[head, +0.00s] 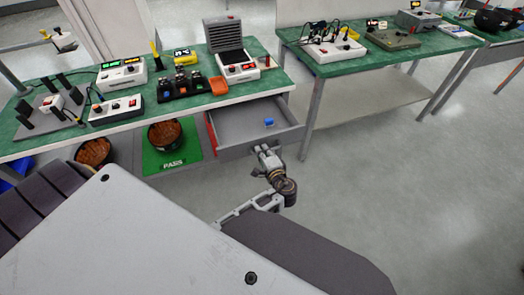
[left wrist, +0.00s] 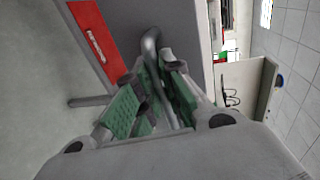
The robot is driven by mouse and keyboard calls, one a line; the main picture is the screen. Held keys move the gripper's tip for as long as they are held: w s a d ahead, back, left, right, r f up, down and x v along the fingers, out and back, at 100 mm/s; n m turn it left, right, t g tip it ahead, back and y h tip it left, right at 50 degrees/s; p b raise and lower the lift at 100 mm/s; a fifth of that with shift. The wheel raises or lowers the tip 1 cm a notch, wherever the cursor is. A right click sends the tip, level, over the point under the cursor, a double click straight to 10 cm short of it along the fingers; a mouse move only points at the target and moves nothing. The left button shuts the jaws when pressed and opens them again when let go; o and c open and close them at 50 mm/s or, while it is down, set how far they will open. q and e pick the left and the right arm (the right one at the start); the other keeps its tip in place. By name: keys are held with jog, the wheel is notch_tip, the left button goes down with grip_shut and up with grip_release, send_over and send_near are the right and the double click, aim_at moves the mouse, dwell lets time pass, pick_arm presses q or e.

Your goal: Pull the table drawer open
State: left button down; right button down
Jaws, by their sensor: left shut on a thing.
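The grey table drawer (head: 238,118) is pulled out from under the near green-topped table, with its inside showing. A small blue object (head: 269,122) lies in it. My left gripper (head: 263,151) is at the drawer's front face. In the left wrist view its green-padded fingers (left wrist: 158,85) are shut around the curved metal drawer handle (left wrist: 150,45). Part of the handle is hidden between the fingers. The drawer front (left wrist: 182,28) is close behind it. My right gripper does not show.
The near green table (head: 195,99) carries testers, small boxes and an open-lidded unit. Below it, left of the drawer, are a green PASS mat (head: 172,168) and two round bins, one at the mat (head: 165,133). Clear floor (head: 400,190) lies to the right.

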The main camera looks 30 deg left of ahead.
pick_arm(q)
jog(key=c, duration=1.5)
grip_release()
jog(key=shift+r, duration=0.1)
